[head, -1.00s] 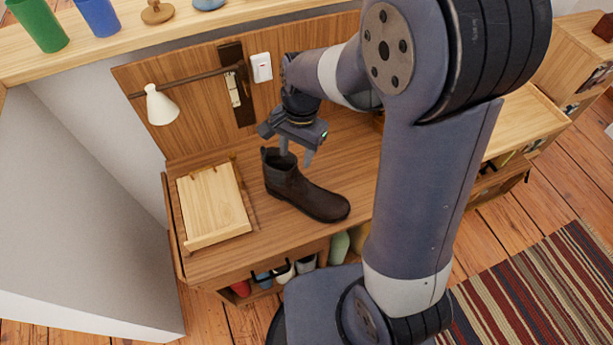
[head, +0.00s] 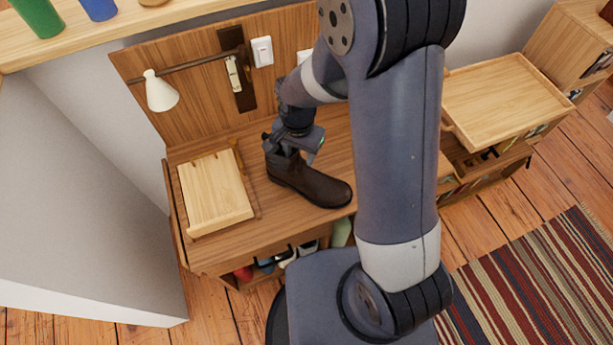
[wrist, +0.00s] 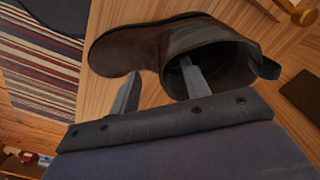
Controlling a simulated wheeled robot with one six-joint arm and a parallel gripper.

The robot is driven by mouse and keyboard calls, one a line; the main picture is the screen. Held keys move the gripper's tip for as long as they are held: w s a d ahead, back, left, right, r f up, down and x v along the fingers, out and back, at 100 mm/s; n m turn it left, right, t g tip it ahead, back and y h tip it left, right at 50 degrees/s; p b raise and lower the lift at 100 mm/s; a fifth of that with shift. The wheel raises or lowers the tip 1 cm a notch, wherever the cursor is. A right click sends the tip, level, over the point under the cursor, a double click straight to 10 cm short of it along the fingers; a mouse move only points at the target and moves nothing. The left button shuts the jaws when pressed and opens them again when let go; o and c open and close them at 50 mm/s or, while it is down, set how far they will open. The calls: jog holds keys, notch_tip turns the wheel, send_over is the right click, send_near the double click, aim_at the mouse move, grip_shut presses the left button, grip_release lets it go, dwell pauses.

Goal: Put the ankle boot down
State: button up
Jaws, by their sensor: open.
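The dark brown ankle boot (head: 312,186) stands upright on the wooden desk (head: 245,245), its toe toward the lower right in the head view. My gripper (head: 297,150) is at the top of its shaft, jaws open. In the wrist view the boot (wrist: 150,45) lies beyond my gripper (wrist: 160,72). One finger reaches into the shaft opening and the other is outside the shaft, so the boot's wall lies between them. The tip of the inner finger is partly hard to make out against the dark interior.
A pale wooden board (head: 215,195) on a stand is left of the boot. A white lamp (head: 160,92) hangs at the back panel. A shelf (head: 130,30) with cups runs above. A wooden tray (head: 505,100) stands at the right.

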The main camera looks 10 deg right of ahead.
jog(key=shift+f, duration=0.6)
jog(key=shift+c, duration=0.5)
grip_shut()
jog(key=shift+r, duration=0.1)
dwell(0.4)
